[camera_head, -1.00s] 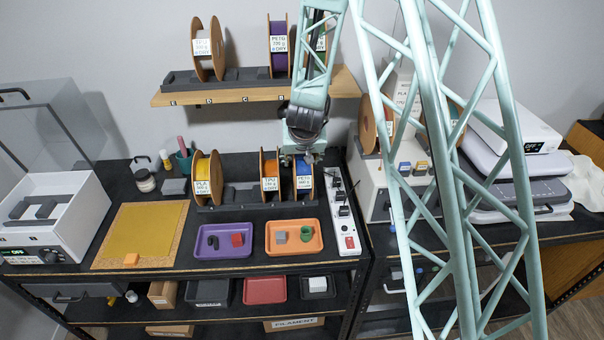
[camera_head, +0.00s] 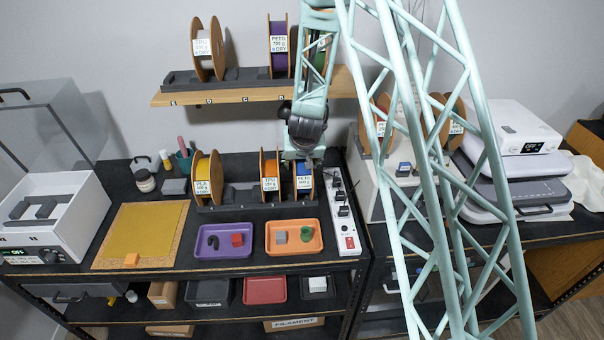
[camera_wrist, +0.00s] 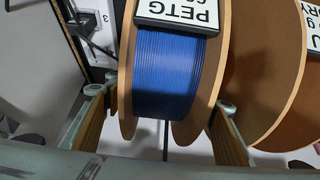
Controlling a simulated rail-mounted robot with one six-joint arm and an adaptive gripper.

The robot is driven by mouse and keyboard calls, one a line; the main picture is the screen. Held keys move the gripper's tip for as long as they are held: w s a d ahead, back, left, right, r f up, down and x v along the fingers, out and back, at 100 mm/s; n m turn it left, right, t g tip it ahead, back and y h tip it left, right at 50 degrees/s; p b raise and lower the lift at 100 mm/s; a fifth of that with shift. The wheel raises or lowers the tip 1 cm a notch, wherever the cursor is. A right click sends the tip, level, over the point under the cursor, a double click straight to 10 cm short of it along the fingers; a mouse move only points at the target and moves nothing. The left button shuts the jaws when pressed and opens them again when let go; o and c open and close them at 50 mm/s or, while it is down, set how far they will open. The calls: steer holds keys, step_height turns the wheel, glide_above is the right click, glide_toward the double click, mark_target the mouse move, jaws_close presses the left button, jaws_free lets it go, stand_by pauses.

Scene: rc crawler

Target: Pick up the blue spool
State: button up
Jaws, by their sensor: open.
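The blue spool (camera_head: 304,183) stands upright in the right part of the dark rack on the bench, with a PETG label on its front. In the wrist view the blue spool (camera_wrist: 165,75) fills the middle, its blue winding between two tan flanges. My gripper (camera_head: 303,158) is over the top of the spool. In the wrist view my gripper (camera_wrist: 160,118) is open, one finger on each side of the spool, near the outer faces of the flanges. Whether the fingers touch it I cannot tell. The gripper hides the spool's top in the head view.
An orange spool (camera_head: 270,178) labelled TPU stands close on the left, and a yellow spool (camera_head: 207,178) farther left. A power strip (camera_head: 342,210) lies just right. Purple (camera_head: 226,252) and orange (camera_head: 274,246) trays sit in front. A shelf (camera_head: 235,92) with spools hangs above.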

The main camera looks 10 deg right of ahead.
steer(key=shift+c, duration=0.4)
steer(key=c, duration=1.3)
steer(key=shift+w+r, duration=0.1)
steer(key=shift+r, duration=0.1)
steer(key=shift+r, duration=1.15)
steer(key=shift+r+p, duration=1.5)
steer(key=shift+r, duration=2.15)
